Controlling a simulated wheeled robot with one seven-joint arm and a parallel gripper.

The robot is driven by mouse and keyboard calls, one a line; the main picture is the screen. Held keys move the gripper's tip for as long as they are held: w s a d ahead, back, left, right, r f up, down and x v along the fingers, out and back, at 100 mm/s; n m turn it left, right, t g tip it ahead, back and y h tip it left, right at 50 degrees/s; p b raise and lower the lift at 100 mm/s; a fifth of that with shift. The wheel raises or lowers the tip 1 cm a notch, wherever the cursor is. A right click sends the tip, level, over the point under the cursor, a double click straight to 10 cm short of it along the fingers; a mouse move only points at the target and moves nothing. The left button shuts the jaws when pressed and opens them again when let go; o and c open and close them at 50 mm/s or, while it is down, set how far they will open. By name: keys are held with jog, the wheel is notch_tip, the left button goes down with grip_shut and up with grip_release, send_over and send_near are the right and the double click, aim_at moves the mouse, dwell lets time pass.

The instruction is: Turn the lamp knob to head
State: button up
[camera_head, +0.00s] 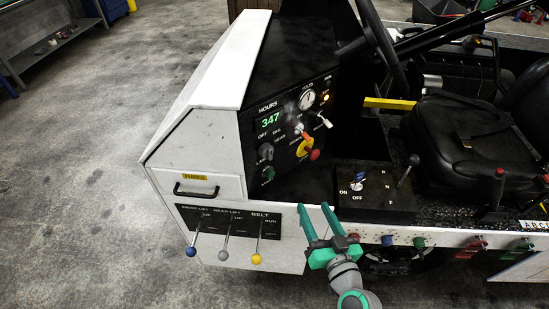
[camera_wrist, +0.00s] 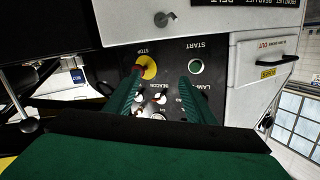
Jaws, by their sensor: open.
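The lamp knob (camera_head: 265,153) is a dark round knob on the black slanted control panel (camera_head: 290,170). In the wrist view the panel is upside down; the LAMP lettering shows beside the right finger, and the knob seems hidden behind that finger. My gripper (camera_head: 313,207) is open with teal fingers, empty, below and right of the panel in the head view. Its fingers also reach over the panel in the wrist view (camera_wrist: 161,77).
A red stop button (camera_head: 314,155) on yellow stands right of the knob, and the green start button (camera_head: 268,173) below it. Beacon and other switches are close by. Several ball-ended levers (camera_head: 257,258) stick out below. A seat (camera_head: 460,135) and steering wheel are at right.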

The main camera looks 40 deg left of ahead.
aim_at(271, 156)
jog(key=s+a+r+n+g+y, duration=0.2)
jog(key=a+r+n+g+y, duration=0.2)
jog(key=r+n+g, duration=0.5)
jog(key=w+a+t, duration=0.1)
jog(key=a, duration=0.2)
jog(key=w+a+r+t, duration=0.1)
jog(key=a, duration=0.3)
jog(key=w+a+r+m+t, duration=0.1)
jog(key=a, duration=0.2)
jog(key=shift+a+r, duration=0.2)
jog(key=shift+a, duration=0.15)
jog(key=shift+c, duration=0.4)
jog(key=shift+s, duration=0.1)
jog(key=c, duration=1)
